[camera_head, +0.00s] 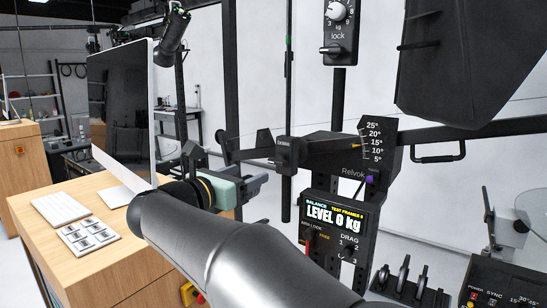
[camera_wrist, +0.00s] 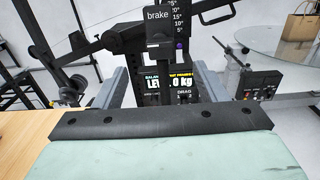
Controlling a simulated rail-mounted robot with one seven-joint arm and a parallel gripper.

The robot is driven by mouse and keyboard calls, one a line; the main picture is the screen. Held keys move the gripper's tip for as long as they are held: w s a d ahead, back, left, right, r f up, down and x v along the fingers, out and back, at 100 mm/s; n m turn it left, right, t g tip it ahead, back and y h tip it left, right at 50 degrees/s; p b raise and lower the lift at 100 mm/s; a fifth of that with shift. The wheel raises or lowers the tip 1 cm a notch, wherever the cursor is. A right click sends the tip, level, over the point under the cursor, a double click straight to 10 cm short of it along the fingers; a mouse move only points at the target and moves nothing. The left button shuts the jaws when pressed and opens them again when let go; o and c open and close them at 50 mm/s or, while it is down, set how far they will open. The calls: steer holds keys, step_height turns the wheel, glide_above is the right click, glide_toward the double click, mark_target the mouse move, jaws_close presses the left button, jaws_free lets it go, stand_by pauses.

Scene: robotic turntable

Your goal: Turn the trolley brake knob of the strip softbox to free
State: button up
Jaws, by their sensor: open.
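A small black box marked "brake" (camera_wrist: 158,30) is at the top centre of the wrist view, on a dark upright bar. What looks like the same box (camera_head: 288,150) sits on the horizontal beam in the head view. Its knob is too dark and small for me to read its setting. A large black housing (camera_head: 470,65), possibly the softbox, hangs at the upper right. My gripper (camera_head: 228,168) is left of the brake box in the head view. In the wrist view its two grey fingers (camera_wrist: 160,80) are apart, with the upright bar seen between them and nothing held.
A display panel reading "LEVEL 0 kg" (camera_head: 333,218) with a DRAG dial stands below the beam. A box marked "lock" (camera_head: 338,35) is above. A wooden desk (camera_head: 60,195) with a monitor (camera_head: 120,105) is at left. A round glass table (camera_wrist: 270,40) is at right.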

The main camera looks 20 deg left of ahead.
mark_target(275, 161)
steer(key=p+x, duration=0.3)
steer(key=x, duration=0.8)
steer(key=c, duration=1)
